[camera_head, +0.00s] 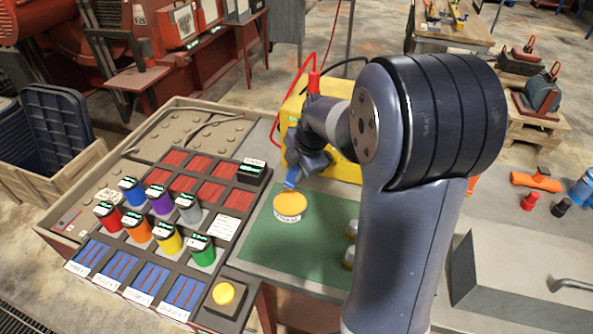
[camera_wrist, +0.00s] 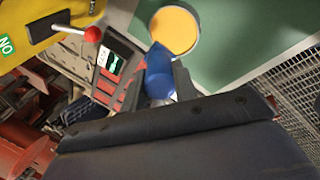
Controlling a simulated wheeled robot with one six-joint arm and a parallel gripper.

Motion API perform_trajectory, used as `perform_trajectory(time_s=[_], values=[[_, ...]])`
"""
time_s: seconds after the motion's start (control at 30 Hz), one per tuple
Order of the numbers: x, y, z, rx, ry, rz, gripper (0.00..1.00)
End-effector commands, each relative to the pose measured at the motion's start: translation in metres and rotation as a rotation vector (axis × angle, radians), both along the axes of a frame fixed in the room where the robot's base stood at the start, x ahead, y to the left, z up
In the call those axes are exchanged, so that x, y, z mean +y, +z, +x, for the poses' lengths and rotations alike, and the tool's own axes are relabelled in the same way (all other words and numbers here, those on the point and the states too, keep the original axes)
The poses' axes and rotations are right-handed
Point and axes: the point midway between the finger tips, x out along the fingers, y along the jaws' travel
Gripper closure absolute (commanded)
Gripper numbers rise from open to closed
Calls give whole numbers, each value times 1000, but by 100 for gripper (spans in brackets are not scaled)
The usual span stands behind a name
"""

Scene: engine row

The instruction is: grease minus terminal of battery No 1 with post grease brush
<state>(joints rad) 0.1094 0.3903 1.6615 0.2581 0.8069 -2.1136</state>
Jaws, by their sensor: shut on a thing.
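My gripper (camera_head: 296,172) is shut on a blue-handled tool, apparently the post grease brush (camera_wrist: 159,72); the blue part also shows in the head view (camera_head: 291,179). Its lower end points towards a round tin with an orange-yellow top (camera_head: 290,203), on the green mat. The tin also shows in the wrist view (camera_wrist: 175,30). I cannot tell whether brush and tin touch. A yellow box (camera_head: 343,167) with red and black leads, possibly a battery, stands behind my gripper. Its green label (camera_wrist: 6,46) starts "NO"; the number is unreadable. I cannot make out a minus terminal.
Small tins (camera_head: 349,256) stand at the mat's right, partly behind my arm. A grey box (camera_head: 505,275) is at the right. The mat's front is clear.

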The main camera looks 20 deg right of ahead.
Motion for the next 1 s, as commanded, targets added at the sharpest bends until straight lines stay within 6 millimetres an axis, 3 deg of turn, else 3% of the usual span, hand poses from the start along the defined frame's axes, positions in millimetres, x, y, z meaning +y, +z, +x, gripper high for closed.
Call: perform_trajectory(time_s=[0.6,1.0], values=[[0,-54,0,1,0,0,95],[0,-59,0,0,0,0,95]])
